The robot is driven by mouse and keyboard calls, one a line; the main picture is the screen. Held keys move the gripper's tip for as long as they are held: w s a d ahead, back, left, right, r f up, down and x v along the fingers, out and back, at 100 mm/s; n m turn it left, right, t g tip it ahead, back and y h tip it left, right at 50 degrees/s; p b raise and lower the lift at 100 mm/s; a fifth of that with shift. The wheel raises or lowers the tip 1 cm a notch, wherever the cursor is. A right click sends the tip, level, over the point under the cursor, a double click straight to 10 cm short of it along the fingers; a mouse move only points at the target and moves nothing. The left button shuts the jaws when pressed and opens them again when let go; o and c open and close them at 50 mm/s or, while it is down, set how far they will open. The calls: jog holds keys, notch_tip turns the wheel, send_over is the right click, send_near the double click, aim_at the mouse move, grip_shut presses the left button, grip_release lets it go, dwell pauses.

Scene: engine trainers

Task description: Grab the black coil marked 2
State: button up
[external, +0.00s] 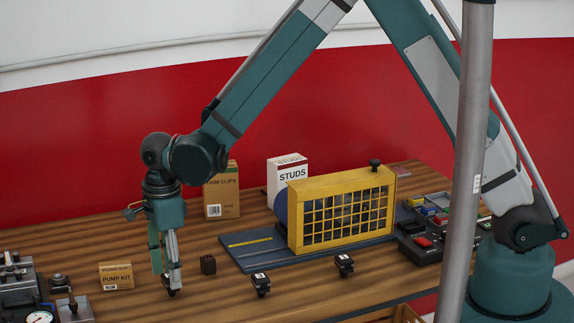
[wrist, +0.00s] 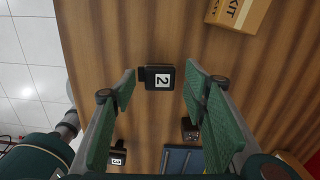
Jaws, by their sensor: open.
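The black coil marked 2 (wrist: 153,77) lies on the wooden table in the wrist view, its white label with the 2 facing up. My gripper (wrist: 160,88) is open and empty, with a green-padded finger to each side of the coil in that picture. I cannot tell how far the fingertips are above it. In the external view my gripper (external: 170,288) points down, low over the front left of the table. There the coil is hidden or blends with the dark fingertips.
A black coil marked 3 (wrist: 117,157) and a dark block (wrist: 190,130) lie nearby. The pump kit box (external: 116,275) stands left of my gripper. Another black coil (external: 344,264) is farther right, before the yellow cage (external: 297,222) on its blue-grey board (external: 246,254).

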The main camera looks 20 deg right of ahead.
jog(key=shift+f, duration=1)
jog(key=c, duration=0.8)
jog(key=shift+r, duration=0.15)
jog(key=shift+r, duration=4.9)
